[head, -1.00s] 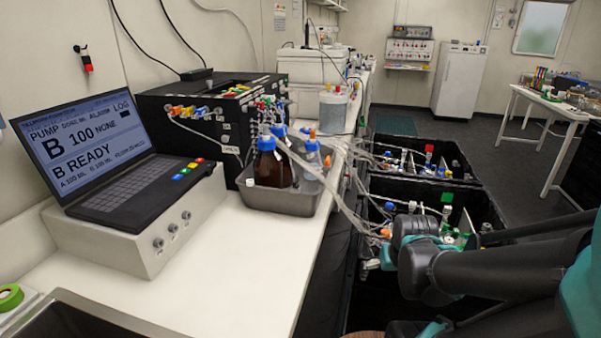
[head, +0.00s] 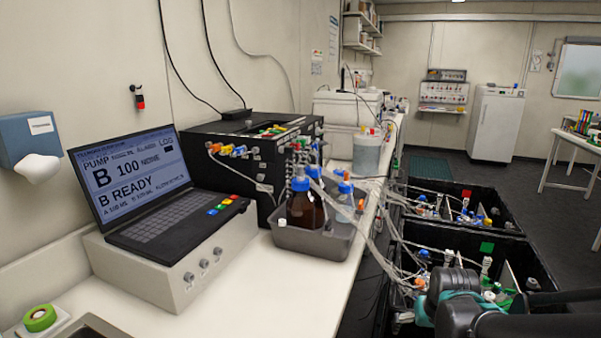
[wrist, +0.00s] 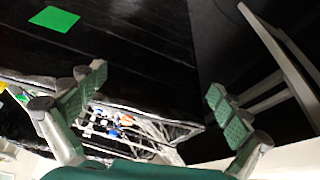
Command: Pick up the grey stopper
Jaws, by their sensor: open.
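I cannot make out the grey stopper in either view. My gripper (wrist: 157,80) shows in the wrist view with its two green-padded fingers spread wide and nothing between them. Below the fingertips is dark space, with tubes and small coloured fittings (wrist: 125,125) farther off, behind and beside the left finger. In the head view my arm reaches in from the lower right over the near black bin (head: 415,238), and the gripper's fingers are hidden there.
Clear tubing runs from bottles in a grey tray (head: 318,243) on the white bench to the black bins. A pump with laptop (head: 170,240) stands left.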

